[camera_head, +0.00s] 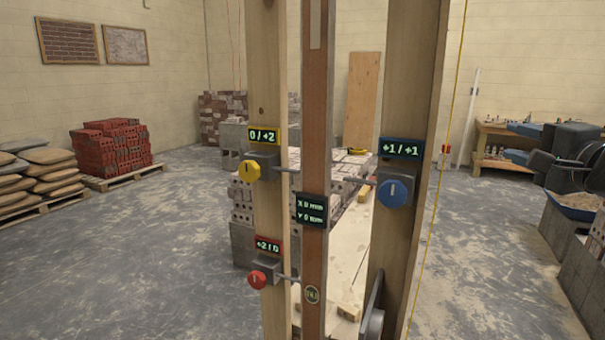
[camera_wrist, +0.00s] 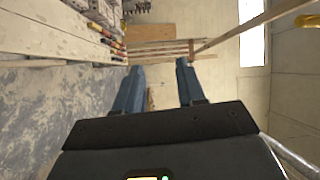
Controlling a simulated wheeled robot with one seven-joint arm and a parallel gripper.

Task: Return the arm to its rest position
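My gripper (camera_wrist: 160,66) shows in the wrist view with its two blue fingers spread apart. Nothing sits between the fingers, so it is open and empty. Beyond the fingertips are a wooden rail structure (camera_wrist: 165,50) and the pale wall. I cannot make out my gripper in the head view.
In the head view, wooden posts (camera_head: 410,110) stand close in front, with a yellow knob (camera_head: 250,170), a red knob (camera_head: 258,279), a blue knob (camera_head: 396,193) and small displays. Red bricks (camera_head: 112,150) and sacks (camera_head: 38,172) lie on pallets at left. The floor (camera_head: 160,240) at left is clear.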

